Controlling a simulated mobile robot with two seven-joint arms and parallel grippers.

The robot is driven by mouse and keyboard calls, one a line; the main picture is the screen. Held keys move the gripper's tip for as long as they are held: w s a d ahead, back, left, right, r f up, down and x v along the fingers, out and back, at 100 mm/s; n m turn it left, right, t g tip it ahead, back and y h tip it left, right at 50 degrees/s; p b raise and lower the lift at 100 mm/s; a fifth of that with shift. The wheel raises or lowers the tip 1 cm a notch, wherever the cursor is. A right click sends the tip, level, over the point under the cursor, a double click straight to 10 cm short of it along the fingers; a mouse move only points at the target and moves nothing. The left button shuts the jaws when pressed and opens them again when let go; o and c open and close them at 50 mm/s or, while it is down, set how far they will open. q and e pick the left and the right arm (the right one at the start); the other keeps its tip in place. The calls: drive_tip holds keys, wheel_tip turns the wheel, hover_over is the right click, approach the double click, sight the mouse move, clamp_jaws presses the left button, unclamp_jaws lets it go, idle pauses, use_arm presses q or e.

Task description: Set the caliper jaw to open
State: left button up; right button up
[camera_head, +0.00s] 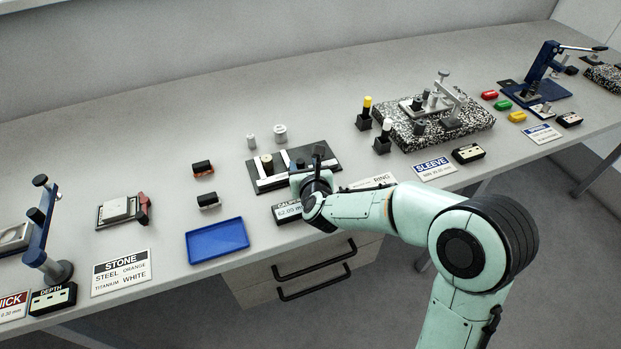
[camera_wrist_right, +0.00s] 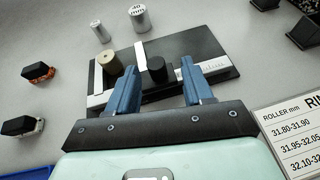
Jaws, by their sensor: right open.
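The caliper is a black plate (camera_head: 262,184) with a pale metal beam and upright pale jaw bars, lying on the bench. In the right wrist view its plate (camera_wrist_right: 205,45) carries a black knob (camera_wrist_right: 156,68) on the beam. A tan roller (camera_wrist_right: 108,60) stands near the pale jaw bar (camera_wrist_right: 143,55). My right gripper (camera_head: 312,168) is over the caliper's right part. In the wrist view its blue fingers (camera_wrist_right: 160,82) are open, one on each side of the knob, with gaps visible; contact cannot be told. A readout (camera_head: 288,212) in front is partly hidden by my wrist.
Two metal cylinders (camera_head: 280,132) stand behind the caliper. A blue tray (camera_head: 217,240) and small black-topped blocks (camera_head: 203,168) lie to the left. A speckled granite plate (camera_head: 440,120) with a fixture is to the right. A ring card (camera_wrist_right: 295,130) lies beside my gripper.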

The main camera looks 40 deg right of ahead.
drive_tip(key=v, duration=0.9)
drive_tip(key=shift+r, duration=0.15)
drive_tip(key=shift+s, duration=0.1)
